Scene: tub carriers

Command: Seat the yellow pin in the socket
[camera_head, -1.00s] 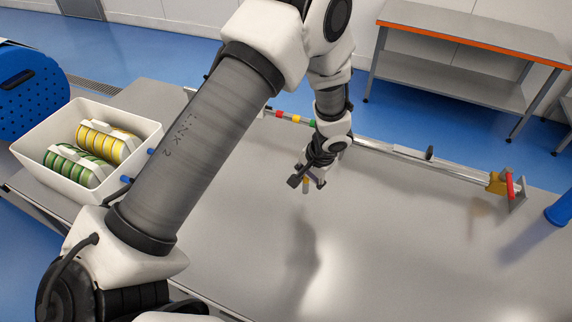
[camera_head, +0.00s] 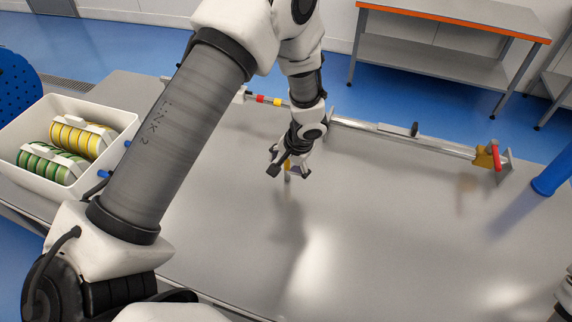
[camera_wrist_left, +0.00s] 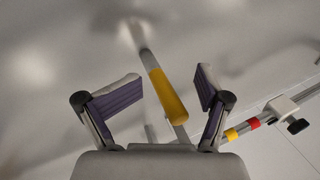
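The yellow pin (camera_wrist_left: 167,97) has a yellow grip and a bare metal shank, and lies between the fingers of my left gripper (camera_wrist_left: 168,84) in the left wrist view. Gaps show on both sides, so the fingers appear open and not closed on it. I cannot make out the socket. My right gripper is out of view.
A white tub (camera_head: 105,150) with green and yellow ribbed items stands left. A blue cylinder (camera_head: 553,178) is at right. The front table is clear.

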